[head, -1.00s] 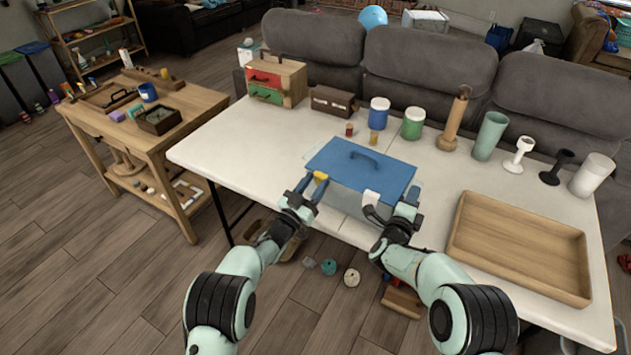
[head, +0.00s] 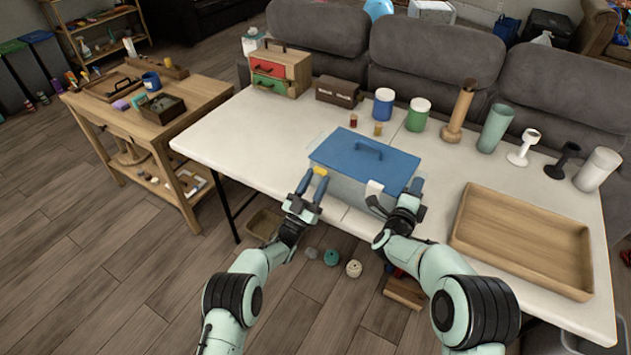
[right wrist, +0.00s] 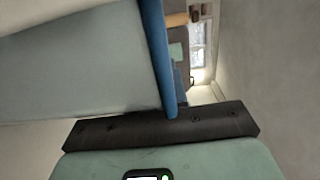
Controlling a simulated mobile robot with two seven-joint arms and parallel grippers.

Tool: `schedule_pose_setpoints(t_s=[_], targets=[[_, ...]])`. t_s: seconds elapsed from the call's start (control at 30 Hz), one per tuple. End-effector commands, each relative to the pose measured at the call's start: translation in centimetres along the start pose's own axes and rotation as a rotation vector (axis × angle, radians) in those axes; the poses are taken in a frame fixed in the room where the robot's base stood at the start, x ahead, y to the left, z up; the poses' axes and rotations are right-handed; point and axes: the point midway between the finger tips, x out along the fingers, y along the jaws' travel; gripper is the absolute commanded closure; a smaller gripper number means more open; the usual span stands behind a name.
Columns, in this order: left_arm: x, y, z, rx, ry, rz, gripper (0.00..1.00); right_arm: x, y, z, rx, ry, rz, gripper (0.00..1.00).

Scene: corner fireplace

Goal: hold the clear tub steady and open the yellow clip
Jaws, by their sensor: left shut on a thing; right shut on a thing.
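The clear tub (head: 345,190) stands near the front edge of the white table, with its blue lid (head: 365,157) on top. The yellow clip (head: 320,171) is at the front left of the lid. A white clip (head: 374,188) is at the front right. My left gripper (head: 312,184) is shut on the yellow clip, one fingertip to each side of it. My right gripper (head: 396,191) is shut on the tub's right side; its contact is partly hidden. In the right wrist view, the tub's wall (right wrist: 70,65) and the blue lid's edge (right wrist: 160,60) are close to the gripper.
A wooden tray (head: 525,240) lies on the right of the white table (head: 235,135). A wooden side table (head: 190,95) holds small items at left. The white table's left part is clear.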

Motion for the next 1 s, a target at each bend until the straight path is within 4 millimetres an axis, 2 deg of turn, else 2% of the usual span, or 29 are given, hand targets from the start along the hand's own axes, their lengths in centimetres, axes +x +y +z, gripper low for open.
schedule_pose_setpoints(t_s=[0.17,0.2,0.27,0.53,0.67,0.77,1.0], targets=[[0.0,0.1,0.0,-0.002,-0.001,0.002,0.88,-0.1,0.0,0.2,0.001,-0.003,0.0,1.0],[0.0,0.1,0.0,-0.002,-0.001,0.002,0.48,-0.1,0.0,0.2,0.001,-0.003,0.0,1.0],[0.0,0.1,0.0,-0.001,-0.002,0.001,0.32,-0.1,0.0,0.1,0.001,-0.003,0.0,1.0],[0.0,0.0,0.0,-0.001,-0.002,0.001,0.32,0.0,0.0,0.1,0.002,-0.002,0.0,1.0],[-0.8,0.0,0.1,-0.001,-0.003,0.0,0.32,0.0,0.0,0.1,0.002,-0.001,0.0,1.0],[-2.3,-0.1,0.1,-0.001,-0.005,-0.002,0.32,0.0,0.0,0.0,0.002,0.0,0.0,1.0],[-7.6,-0.1,0.1,-0.002,-0.006,-0.002,0.32,0.0,0.0,0.0,0.002,0.0,0.0,1.0]])
